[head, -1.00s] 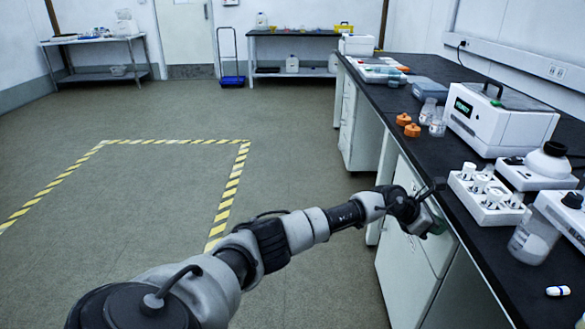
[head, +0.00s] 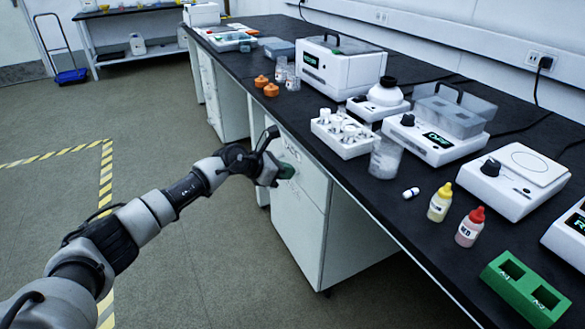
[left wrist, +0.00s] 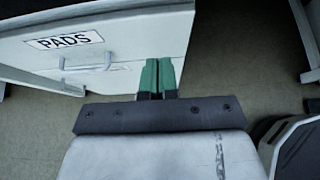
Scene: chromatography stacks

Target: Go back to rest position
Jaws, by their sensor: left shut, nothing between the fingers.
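My left gripper (head: 286,171) reaches out in front of the white cabinet (head: 297,200) below the bench top. In the left wrist view its green fingertips (left wrist: 157,78) are together with nothing between them. Behind them is a white drawer front (left wrist: 110,45) with a label reading "PADS" and a bar handle (left wrist: 90,66). The fingertips appear beside the handle's right end; whether they touch the drawer cannot be told. My right gripper is in neither view.
The black bench (head: 330,165) carries a white vial rack (head: 345,133), a beaker (head: 386,158), dropper bottles (head: 440,202), a green two-slot block (head: 525,287) and several white instruments. The floor (head: 210,270) left of the cabinets is clear, with striped tape (head: 106,190).

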